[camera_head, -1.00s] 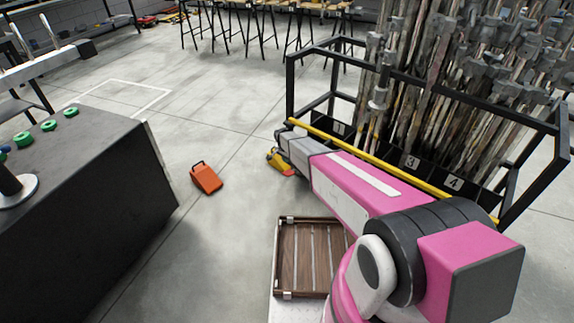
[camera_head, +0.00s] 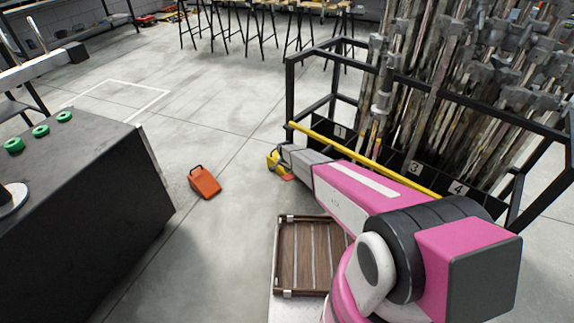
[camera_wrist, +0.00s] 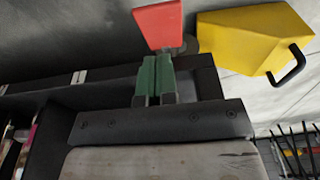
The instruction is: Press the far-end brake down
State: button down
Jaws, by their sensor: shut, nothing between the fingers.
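The red brake pedal (camera_wrist: 158,25) shows at the top of the wrist view, beside a round grey caster wheel (camera_wrist: 190,44) at the truck's far end. My gripper (camera_wrist: 156,62) is shut and empty, its green fingers together with their tips right by the pedal's lower edge. I cannot tell whether they touch it. In the head view the red pedal (camera_head: 288,178) shows small beside my wrist, and my fingers are hidden. The truck (camera_head: 291,90) is a black frame with a yellow bar, full of grey and rusty poles.
A yellow wheel chock (camera_wrist: 247,38) with a black handle lies close right of the pedal; it also shows in the head view (camera_head: 272,159). An orange chock (camera_head: 205,182) lies on open floor. A dark bench (camera_head: 90,200) stands at left. Stools (camera_head: 265,30) are behind.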

aim_at(285, 179)
jog(key=shift+s+a+f, duration=0.15)
jog(key=shift+f, duration=0.4)
jog(key=shift+s+a+f, duration=0.1)
jog(key=shift+s+f, duration=0.1)
jog(key=shift+f, duration=0.35)
jog(key=shift+s+a+f, duration=0.15)
jog(key=shift+f, duration=0.4)
jog(key=shift+s+a+f+t, duration=0.15)
jog(key=shift+s+f+t, duration=0.05)
jog(key=shift+f+t, duration=0.1)
jog(key=shift+s+a+f+t+h, duration=0.15)
jog(key=shift+s+f+t+h, duration=0.1)
jog(key=shift+f+t+h, duration=0.2)
jog(key=shift+s+a+f+t+h, duration=0.2)
jog(key=shift+f+t+h, duration=0.25)
jog(key=shift+f+h, duration=0.15)
jog(key=shift+s+a+f, duration=0.15)
jog(key=shift+f, duration=0.8)
jog(key=shift+s+a+f, duration=0.1)
jog(key=shift+f, duration=0.95)
